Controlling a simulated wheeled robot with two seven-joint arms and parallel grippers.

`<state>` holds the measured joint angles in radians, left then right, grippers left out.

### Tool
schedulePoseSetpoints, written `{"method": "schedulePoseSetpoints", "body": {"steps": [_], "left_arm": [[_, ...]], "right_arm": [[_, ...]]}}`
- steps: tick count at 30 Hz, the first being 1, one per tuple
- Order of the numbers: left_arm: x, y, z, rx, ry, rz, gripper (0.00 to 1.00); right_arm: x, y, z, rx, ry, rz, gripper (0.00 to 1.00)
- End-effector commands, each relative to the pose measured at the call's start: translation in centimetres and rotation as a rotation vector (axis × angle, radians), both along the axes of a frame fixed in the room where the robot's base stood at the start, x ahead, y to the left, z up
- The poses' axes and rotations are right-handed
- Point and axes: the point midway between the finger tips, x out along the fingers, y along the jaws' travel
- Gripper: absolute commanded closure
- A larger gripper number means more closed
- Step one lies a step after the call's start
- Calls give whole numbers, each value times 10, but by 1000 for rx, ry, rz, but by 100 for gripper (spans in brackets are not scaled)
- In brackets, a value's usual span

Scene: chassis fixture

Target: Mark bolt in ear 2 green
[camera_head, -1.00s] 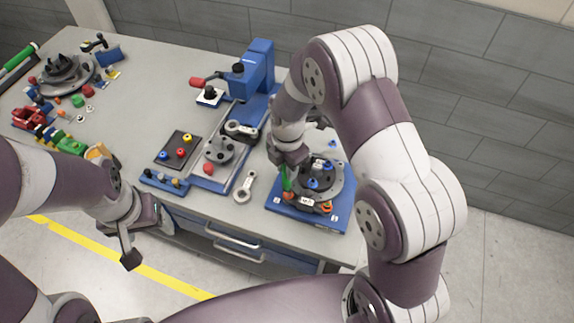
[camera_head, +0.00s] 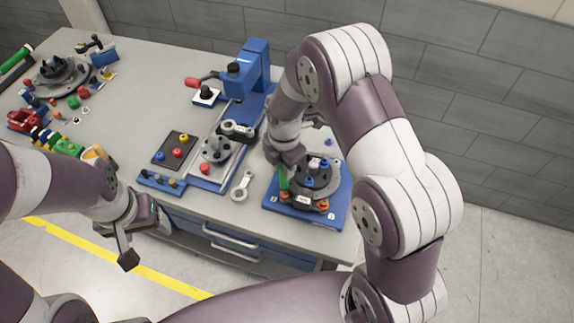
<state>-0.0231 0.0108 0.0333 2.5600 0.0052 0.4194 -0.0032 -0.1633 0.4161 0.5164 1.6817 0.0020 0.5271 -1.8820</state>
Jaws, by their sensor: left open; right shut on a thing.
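The chassis fixture is a dark round part (camera_head: 318,184) on a blue base plate (camera_head: 336,217) at the right end of the table. It carries blue pieces on top and orange-red pieces near its front edge. Ear numbers are too small to read. My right gripper (camera_head: 285,162) points down at the fixture's left side, shut on a green marker (camera_head: 283,178). The marker's tip is close to the fixture's left front edge; I cannot tell whether it touches a bolt. My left gripper (camera_head: 133,238) is open and empty, in front of the table's front edge.
A blue press (camera_head: 257,70) stands at the back middle. A dark tray with coloured knobs (camera_head: 174,150) and a grey link (camera_head: 241,186) lie left of the fixture. Another round part (camera_head: 62,76) and several small parts lie at the far left.

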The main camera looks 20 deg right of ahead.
Motion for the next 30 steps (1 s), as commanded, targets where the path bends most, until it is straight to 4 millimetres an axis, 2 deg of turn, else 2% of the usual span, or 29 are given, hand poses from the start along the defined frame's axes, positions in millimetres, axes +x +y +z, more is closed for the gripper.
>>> {"method": "schedulePoseSetpoints", "body": {"steps": [13, 30], "left_arm": [[0, 0, 3, 0, 0, 0, 28], [0, 0, 53, 0, 0, 0, 28]], "right_arm": [[1, 2, 2, 0, 2, 0, 100], [1, 2, 61, 0, 0, 0, 100]]}}
